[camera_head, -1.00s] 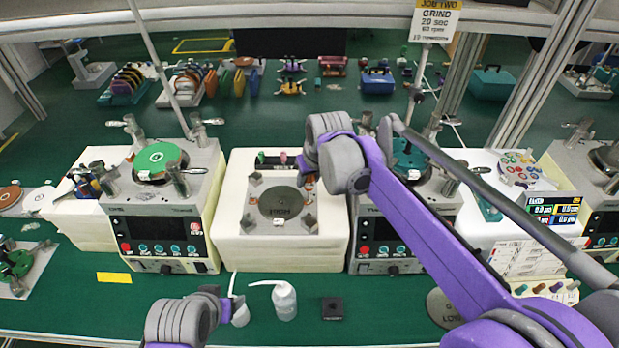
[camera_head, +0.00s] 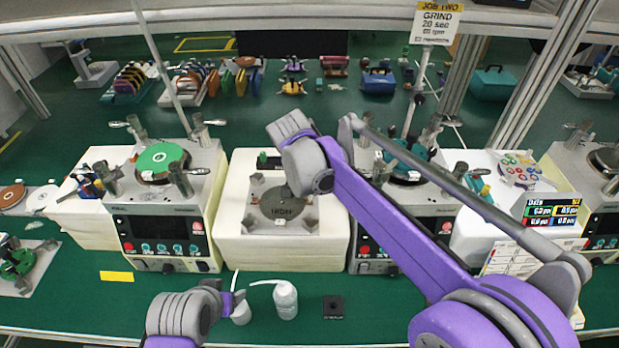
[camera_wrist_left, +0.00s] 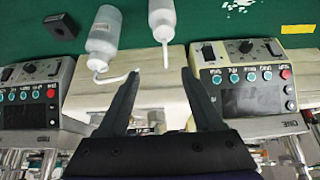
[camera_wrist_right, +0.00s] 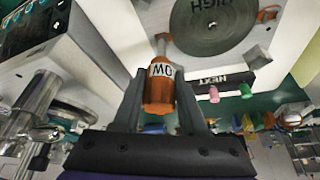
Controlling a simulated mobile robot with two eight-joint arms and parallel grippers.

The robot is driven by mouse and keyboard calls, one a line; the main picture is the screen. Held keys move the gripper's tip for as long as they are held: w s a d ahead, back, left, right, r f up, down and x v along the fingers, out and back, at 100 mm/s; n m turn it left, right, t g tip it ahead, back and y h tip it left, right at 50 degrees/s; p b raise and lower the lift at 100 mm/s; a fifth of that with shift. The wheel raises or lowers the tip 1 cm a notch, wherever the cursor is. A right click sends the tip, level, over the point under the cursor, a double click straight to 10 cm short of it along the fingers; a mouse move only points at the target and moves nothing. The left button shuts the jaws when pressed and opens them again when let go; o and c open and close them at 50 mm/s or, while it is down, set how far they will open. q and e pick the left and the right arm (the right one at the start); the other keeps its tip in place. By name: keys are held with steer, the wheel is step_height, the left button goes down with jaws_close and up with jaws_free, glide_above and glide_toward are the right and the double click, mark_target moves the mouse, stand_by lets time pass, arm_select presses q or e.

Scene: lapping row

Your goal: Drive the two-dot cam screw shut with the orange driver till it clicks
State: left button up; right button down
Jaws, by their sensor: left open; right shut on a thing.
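My right gripper (camera_wrist_right: 157,85) is shut on the orange driver (camera_wrist_right: 160,95), which has a white label on its handle. Its grey shaft points away from the gripper towards a grey corner block beside the round plate marked HIGH (camera_wrist_right: 213,22). I cannot tell whether the tip touches anything. In the head view my right wrist hides the driver and part of the white fixture (camera_head: 235,240) with the HIGH plate (camera_head: 284,205). Grey blocks (camera_head: 254,224) stand around the plate; I cannot make out the two-dot cam screw. My left gripper (camera_wrist_left: 161,72) is open and empty near two bottles.
A white spouted bottle (camera_head: 285,302) and a black block (camera_head: 333,308) stand at the front. Machines flank the fixture, the left one (camera_head: 163,215) carrying a green disc. A green peg (camera_wrist_right: 246,91) and a pink peg (camera_wrist_right: 214,94) stand near a NEXT label.

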steer(key=shift+w+r+p, duration=0.15)
steer(key=shift+r+p, duration=0.4)
steer(key=shift+r, duration=0.7)
steer(key=shift+r+p, duration=0.3)
steer(key=shift+r, duration=0.7)
arm_select(q)
steer(key=w+r, duration=0.1)
steer(key=r, duration=0.1)
steer(key=shift+w+r, duration=0.3)
steer(key=shift+w, duration=0.1)
steer(key=shift+s+f, duration=0.1)
steer(key=shift+s, duration=0.1)
arm_select(e)
steer(key=shift+s+f, duration=0.15)
steer(key=shift+s, duration=0.05)
